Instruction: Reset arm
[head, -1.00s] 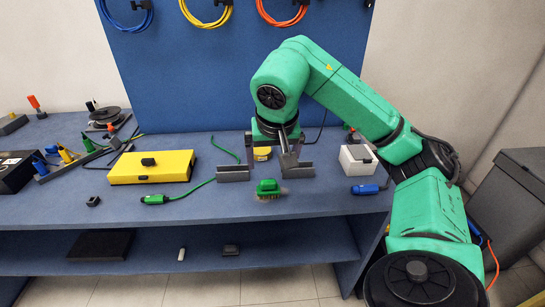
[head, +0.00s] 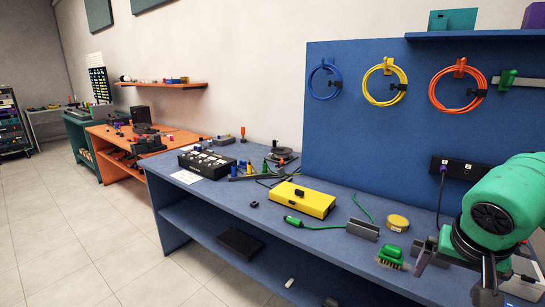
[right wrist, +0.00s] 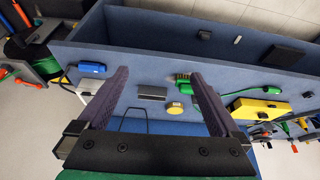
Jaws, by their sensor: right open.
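My green right arm enters the head view at the right edge, partly cut off. Its right gripper (head: 456,277) points down over the front of the blue bench, right of the green brush (head: 390,257). In the right wrist view the right gripper (right wrist: 160,76) has its two dark fingers wide apart, with nothing held between them. Past the fingers lie a grey bracket (right wrist: 151,93) and a yellow round tin (right wrist: 175,108). The brush (right wrist: 183,78) shows by the finger at the right. My left gripper is in neither view.
The blue bench (head: 330,212) carries a yellow box (head: 303,199), a green-handled cable tool (head: 294,221) and a black case (head: 207,163). A blue pegboard (head: 400,140) with coiled cables stands behind. An orange bench (head: 115,165) is farther left. Open floor lies at the left.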

